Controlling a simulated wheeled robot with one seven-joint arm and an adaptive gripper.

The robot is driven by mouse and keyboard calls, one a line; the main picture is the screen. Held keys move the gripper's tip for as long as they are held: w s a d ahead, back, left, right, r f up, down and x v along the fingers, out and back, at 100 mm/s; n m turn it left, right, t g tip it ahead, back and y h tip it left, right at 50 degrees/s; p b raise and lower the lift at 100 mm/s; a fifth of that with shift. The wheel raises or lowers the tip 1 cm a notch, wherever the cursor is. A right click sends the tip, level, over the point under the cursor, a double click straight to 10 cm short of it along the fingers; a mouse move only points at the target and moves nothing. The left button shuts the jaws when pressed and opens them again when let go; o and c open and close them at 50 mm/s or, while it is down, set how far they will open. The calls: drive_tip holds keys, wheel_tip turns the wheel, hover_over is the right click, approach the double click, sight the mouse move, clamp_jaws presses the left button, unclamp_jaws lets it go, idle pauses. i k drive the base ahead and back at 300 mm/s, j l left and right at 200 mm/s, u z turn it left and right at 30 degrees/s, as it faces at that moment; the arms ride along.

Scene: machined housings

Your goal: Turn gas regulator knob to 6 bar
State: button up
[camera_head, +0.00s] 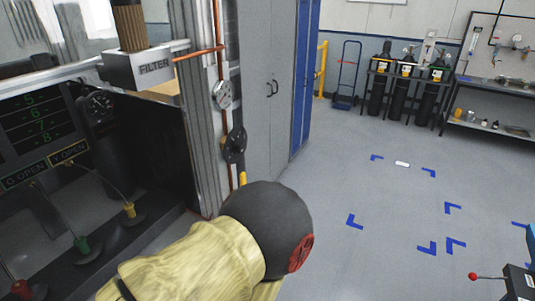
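A round black knob (235,145), which looks like the regulator knob, sits on a vertical copper pipe at the edge of the tall cabinet. A round pressure gauge (222,95) with a pale face is above it on the same pipe; its reading is too small to make out. My arm, in a yellow sleeve with a dark round joint, fills the lower middle, below and apart from the knob. My gripper does not show, so its fingers cannot be judged.
A display panel (38,127) with green numbers and a dark round dial (98,104) are at left. Grey cabinet doors (265,95) stand beside the pipe. Gas cylinders (404,90) stand at the back. The floor at right, with blue corner marks, is mostly clear.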

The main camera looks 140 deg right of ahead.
sight(239, 146)
drive_tip(key=z, duration=1.1)
drive_tip(key=k+z, duration=0.1)
drive_tip(key=z, duration=1.05)
drive_tip(key=k+z, duration=0.1)
drive_tip(key=z, duration=1)
drive_tip(key=l+z, duration=0.1)
drive_tip(key=z, duration=0.45)
drive_tip(key=k+l+z, duration=0.1)
drive_tip(key=z, duration=0.45)
